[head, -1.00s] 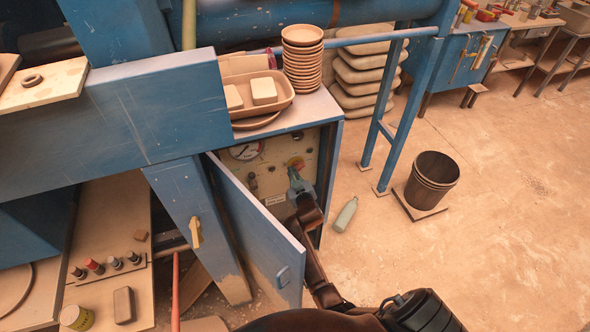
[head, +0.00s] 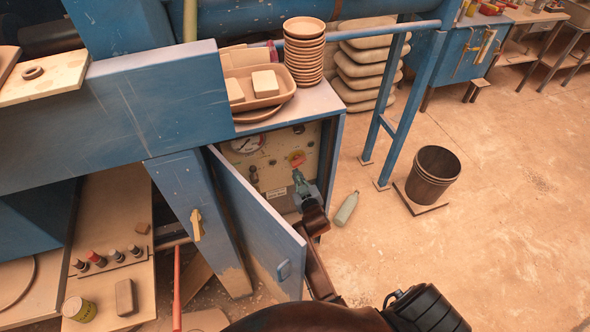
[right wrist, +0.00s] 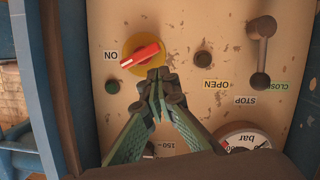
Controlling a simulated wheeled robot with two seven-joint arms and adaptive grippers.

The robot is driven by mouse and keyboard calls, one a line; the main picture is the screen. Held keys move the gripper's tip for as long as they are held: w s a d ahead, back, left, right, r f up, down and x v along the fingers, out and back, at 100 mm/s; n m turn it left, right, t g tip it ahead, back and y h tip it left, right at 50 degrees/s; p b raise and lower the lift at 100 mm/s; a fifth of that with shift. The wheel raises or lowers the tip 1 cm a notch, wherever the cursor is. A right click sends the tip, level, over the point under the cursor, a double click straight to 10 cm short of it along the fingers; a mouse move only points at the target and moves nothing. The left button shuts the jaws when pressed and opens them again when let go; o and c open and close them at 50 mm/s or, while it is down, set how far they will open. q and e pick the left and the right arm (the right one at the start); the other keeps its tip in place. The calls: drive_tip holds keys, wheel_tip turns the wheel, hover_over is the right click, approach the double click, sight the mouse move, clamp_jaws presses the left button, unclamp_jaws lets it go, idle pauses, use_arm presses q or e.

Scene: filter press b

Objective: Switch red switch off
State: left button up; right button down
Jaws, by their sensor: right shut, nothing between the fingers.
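The red switch (right wrist: 141,55) is a red handle on a yellow disc, set in the cream panel inside the open blue cabinet. In the right wrist view, which shows the panel upside down, the handle lies slanted and its pale-tipped end points toward the "ON" label (right wrist: 110,56). The switch also shows small in the head view (head: 296,158). My right gripper (right wrist: 158,78) is shut and empty, its fingertips right beside the yellow disc; I cannot tell whether they touch it. In the head view the right gripper (head: 298,174) is just below the switch. My left gripper is not in view.
The open cabinet door (head: 255,220) stands left of my right arm. The panel also carries a pressure gauge (head: 246,145), a lever (right wrist: 261,50), a green button (right wrist: 112,87) and a dark knob (right wrist: 203,59). A bottle (head: 346,209) and a bucket (head: 433,175) are on the floor at right.

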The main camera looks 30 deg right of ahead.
drive_tip(key=shift+s+a+r, duration=0.2)
drive_tip(key=shift+s, duration=0.35)
